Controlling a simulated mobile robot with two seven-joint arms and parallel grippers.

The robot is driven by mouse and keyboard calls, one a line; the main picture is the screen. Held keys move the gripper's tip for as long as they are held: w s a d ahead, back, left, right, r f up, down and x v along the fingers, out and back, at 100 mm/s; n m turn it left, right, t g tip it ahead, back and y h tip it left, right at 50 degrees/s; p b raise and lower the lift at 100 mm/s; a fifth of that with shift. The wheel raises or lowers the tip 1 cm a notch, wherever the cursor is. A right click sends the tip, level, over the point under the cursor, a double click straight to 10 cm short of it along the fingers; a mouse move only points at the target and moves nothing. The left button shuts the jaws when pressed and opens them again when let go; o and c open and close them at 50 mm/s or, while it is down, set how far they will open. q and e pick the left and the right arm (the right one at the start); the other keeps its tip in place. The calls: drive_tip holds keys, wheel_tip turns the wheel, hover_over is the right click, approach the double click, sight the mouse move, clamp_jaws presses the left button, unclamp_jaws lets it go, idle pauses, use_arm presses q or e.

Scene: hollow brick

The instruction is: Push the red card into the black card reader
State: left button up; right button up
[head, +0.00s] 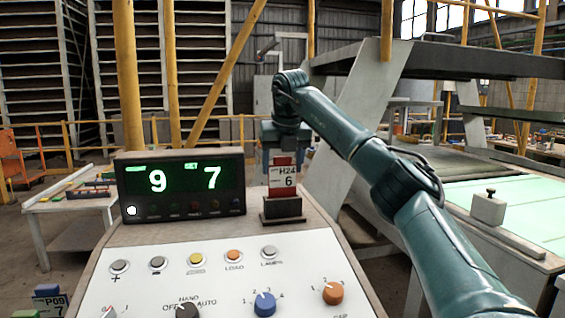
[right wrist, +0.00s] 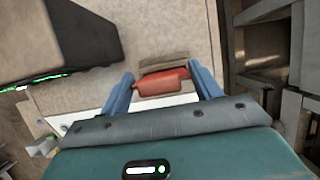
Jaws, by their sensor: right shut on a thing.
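The red card (head: 283,177), with a white label reading H24 6, stands upright on the console's right side. Its lower edge meets the top of the black card reader (head: 283,209); how deep it sits in the slot I cannot tell. My right gripper (head: 281,151) is above the reader, shut on the card's upper part. In the right wrist view the red card (right wrist: 162,82) shows between the two blue fingers, with the reader's dark edge beyond it. My left gripper is not in view.
A display box (head: 181,187) showing green 9 and 7 stands left of the reader. The sloped console panel (head: 210,285) carries buttons and knobs in front. A blue card (head: 48,290) marked P09 7 is at lower left. A work table (head: 75,205) stands behind.

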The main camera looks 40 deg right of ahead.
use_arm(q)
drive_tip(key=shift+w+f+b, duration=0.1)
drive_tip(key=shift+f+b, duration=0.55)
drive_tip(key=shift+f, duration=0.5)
use_arm(e)
drive_tip(key=shift+f, duration=1.1)
drive_tip(key=o, duration=1.1)
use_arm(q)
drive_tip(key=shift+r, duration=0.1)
use_arm(e)
drive_tip(key=shift+r, duration=0.25)
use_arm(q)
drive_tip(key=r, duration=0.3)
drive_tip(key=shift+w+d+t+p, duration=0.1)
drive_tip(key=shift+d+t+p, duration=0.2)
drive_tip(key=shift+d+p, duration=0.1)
use_arm(e)
drive_tip(key=v, duration=1.3)
drive_tip(key=shift+s, duration=0.1)
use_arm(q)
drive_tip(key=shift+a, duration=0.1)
